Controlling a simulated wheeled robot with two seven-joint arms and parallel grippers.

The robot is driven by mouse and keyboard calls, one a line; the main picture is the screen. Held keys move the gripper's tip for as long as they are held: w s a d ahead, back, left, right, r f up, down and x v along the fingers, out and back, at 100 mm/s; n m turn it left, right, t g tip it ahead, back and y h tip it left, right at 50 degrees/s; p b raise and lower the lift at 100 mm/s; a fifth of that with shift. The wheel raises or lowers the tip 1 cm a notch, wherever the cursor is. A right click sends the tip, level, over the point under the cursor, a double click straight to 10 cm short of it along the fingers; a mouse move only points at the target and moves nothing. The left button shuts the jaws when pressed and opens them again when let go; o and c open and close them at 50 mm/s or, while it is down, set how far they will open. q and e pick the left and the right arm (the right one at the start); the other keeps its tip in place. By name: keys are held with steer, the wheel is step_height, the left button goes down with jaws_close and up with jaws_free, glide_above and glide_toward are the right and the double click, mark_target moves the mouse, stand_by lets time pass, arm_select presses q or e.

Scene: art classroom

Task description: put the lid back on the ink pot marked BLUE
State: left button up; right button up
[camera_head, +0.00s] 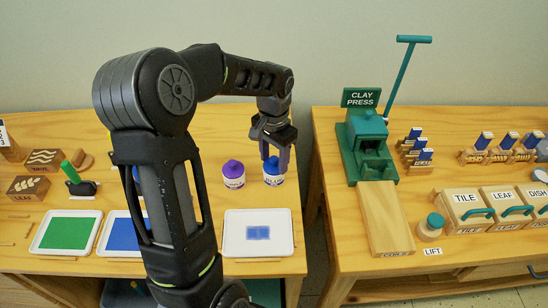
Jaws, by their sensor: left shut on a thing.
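Two small white ink pots stand at the back right of the left table. The left pot (233,182) wears a purple lid (232,168). The right pot (274,180) has a blue lid (271,164) at its mouth; whether it is seated or just above the rim I cannot tell. The pot labels are too small to read surely. My left gripper (274,158) points down over the right pot, its fingers shut on the blue lid. My right gripper is not in view.
A white tray with a blue print (283,246) lies in front of the pots. Trays of green (65,233) and blue (121,235) ink lie left, the blue one partly behind my arm. A gap separates the right table with its green clay press (366,134).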

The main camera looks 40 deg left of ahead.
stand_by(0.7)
arm_select(q)
steer(key=o, duration=1.4)
steer(key=shift+o, duration=0.3)
steer(key=o, duration=0.4)
steer(key=shift+r+p, duration=2.7)
steer(key=shift+r, duration=0.8)
steer(key=shift+c, duration=0.2)
